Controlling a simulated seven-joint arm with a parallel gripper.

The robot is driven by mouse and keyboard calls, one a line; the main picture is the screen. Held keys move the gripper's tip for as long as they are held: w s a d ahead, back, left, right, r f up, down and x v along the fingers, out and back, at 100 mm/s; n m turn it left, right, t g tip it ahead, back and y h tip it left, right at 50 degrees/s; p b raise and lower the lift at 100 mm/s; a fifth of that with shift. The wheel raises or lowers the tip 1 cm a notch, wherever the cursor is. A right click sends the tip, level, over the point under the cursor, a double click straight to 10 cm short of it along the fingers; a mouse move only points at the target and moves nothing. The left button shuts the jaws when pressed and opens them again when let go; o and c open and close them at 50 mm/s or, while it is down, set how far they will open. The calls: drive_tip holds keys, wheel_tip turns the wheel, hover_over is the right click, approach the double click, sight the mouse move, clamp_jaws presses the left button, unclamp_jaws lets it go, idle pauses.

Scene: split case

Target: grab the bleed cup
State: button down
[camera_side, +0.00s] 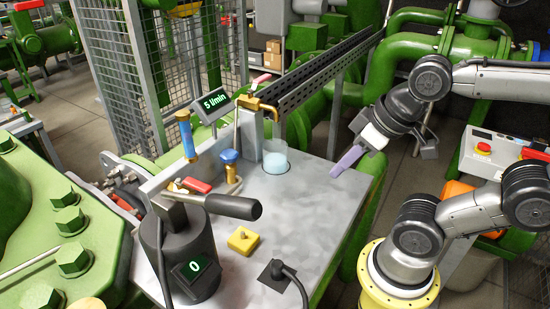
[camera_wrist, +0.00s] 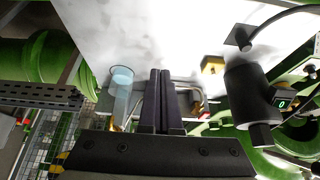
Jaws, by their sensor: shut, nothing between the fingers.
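The bleed cup (camera_side: 275,160) is a clear cup with pale blue liquid. It stands upright on the grey metal table in the side view, below a brass spout (camera_side: 262,105). It also shows in the wrist view (camera_wrist: 121,88), left of my fingers. My gripper (camera_side: 346,163) is at the table's right edge in the side view, right of the cup and apart from it. Its purple-grey fingers are together with nothing between them, as the wrist view (camera_wrist: 163,82) also shows.
A dark cylinder with a handle and a "0" display (camera_side: 186,254) stands at the table's front left. A yellow block (camera_side: 243,240) and a black cable plug (camera_side: 278,270) are nearby. A blue-topped valve (camera_side: 230,158) stands left of the cup. The table right of the cup is clear.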

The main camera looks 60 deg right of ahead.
unclamp_jaws()
idle(0.4)
drive_tip(key=w+d+r+m+h, duration=0.2)
drive_tip(key=w+d+r+m, duration=0.2)
drive_tip(key=w+m, duration=0.15)
drive_tip(key=m+h, duration=0.1)
drive_tip(key=h, duration=0.1)
hover_over(275, 148)
drive_tip(key=s+a, duration=0.5)
wheel_tip(275, 148, down, 9)
drive_tip(key=shift+w+x, duration=0.25)
drive_tip(key=shift+x, duration=2.95)
